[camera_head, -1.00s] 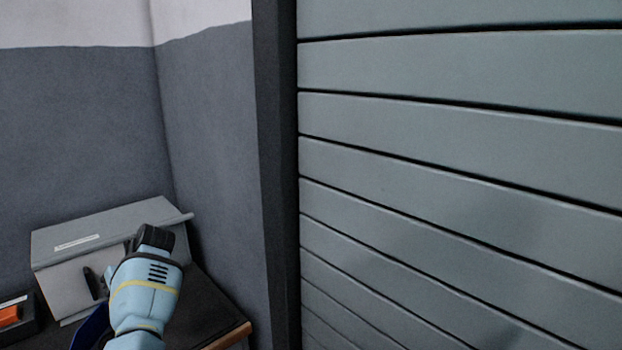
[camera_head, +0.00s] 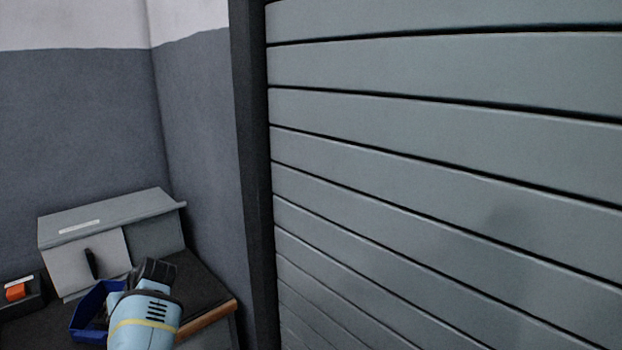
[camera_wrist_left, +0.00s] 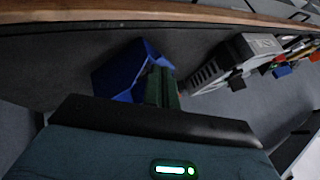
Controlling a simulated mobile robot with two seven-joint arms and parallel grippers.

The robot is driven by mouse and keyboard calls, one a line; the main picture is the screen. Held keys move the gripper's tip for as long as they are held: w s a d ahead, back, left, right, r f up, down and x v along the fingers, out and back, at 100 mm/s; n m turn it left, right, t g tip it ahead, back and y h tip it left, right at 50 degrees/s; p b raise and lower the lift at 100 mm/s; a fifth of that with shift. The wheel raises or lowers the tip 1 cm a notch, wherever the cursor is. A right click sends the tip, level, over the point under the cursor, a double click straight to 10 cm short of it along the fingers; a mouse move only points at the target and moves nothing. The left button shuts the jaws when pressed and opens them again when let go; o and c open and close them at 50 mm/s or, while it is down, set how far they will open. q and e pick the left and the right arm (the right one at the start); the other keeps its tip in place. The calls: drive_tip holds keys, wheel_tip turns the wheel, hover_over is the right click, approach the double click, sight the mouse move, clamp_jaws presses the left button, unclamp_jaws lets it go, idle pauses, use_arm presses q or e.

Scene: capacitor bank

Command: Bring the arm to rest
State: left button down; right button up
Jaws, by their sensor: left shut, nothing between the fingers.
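My left arm comes in at the lower left of the head view, light blue with a yellow band. My left gripper (camera_head: 155,270) is dark and sits over the bench, in front of the grey box and beside the blue bin. In the left wrist view the two fingers (camera_wrist_left: 162,88) are together and hold nothing. The blue bin (camera_wrist_left: 125,68) lies just beyond them there. My right arm and gripper are in neither view.
A dark bench top (camera_head: 205,290) with a wooden edge carries a grey box (camera_head: 85,265) with a black handle, a blue bin (camera_head: 90,312) and an orange item (camera_head: 15,291) at far left. A grey slatted panel (camera_head: 450,150) fills the right side. Dark walls stand behind.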

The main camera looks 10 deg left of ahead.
use_arm(q)
drive_tip(key=s+d+f+m+t+h, duration=0.1)
drive_tip(key=s+d+f+m+t, duration=0.35)
drive_tip(key=f, duration=0.55)
drive_tip(key=s+d+f+m+t+h, duration=0.1)
drive_tip(key=s+d+f+m+t, duration=0.1)
drive_tip(key=s+d+f+m, duration=0.45)
drive_tip(key=s+d+f+t+h, duration=0.1)
drive_tip(key=s+d+h, duration=0.3)
drive_tip(key=s+d, duration=0.5)
drive_tip(key=s+d+f+t+h, duration=0.2)
drive_tip(key=s+d, duration=0.8)
drive_tip(key=s, duration=0.5)
drive_tip(key=shift+s+f+m+h, duration=0.25)
drive_tip(key=shift+f+m+h, duration=0.05)
drive_tip(key=shift+f+h, duration=0.6)
